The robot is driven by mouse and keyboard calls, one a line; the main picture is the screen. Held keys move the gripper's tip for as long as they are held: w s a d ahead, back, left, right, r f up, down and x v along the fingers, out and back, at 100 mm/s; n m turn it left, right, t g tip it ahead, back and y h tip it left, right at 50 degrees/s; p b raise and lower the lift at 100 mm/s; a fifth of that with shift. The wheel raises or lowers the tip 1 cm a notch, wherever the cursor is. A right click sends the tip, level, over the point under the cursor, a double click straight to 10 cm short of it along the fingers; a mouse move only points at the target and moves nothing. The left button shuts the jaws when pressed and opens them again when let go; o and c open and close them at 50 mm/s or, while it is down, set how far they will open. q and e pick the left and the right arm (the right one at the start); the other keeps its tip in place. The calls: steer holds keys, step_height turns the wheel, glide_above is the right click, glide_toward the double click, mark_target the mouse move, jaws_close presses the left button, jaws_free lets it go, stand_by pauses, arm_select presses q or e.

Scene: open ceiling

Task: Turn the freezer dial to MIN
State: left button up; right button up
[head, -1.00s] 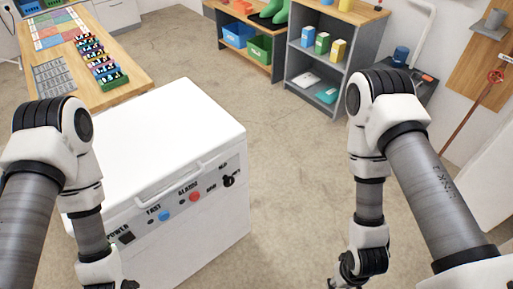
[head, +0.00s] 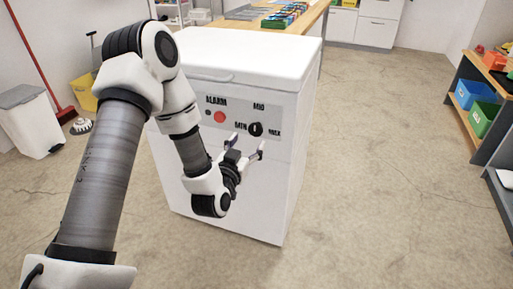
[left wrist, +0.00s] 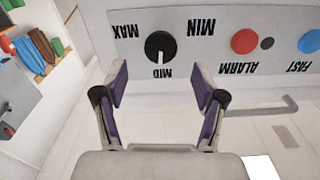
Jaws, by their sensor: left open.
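The white freezer (head: 262,195) stands ahead with a grey control panel on its front. Its black dial (head: 256,129) has MIN to its left, MID above and MAX to its right. In the left wrist view the panel appears upside down, and the dial's (left wrist: 160,46) white mark points toward MID. My left gripper (head: 247,146) is open in front of the panel, just below the dial. In the left wrist view its two fingers (left wrist: 160,84) are spread below the dial in the picture, with nothing between them. My right gripper is out of view.
A red alarm button (head: 220,117) sits left of the dial. A wooden table (head: 313,18) stands behind the freezer, and a shelf with bins (head: 467,94) is at the right. A white bin (head: 30,120) is at the left. The floor right of the freezer is clear.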

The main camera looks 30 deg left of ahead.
mark_target(255, 131)
arm_select(q)
steer(key=b+x, duration=0.1)
steer(key=x, duration=0.6)
steer(key=c, duration=1.1)
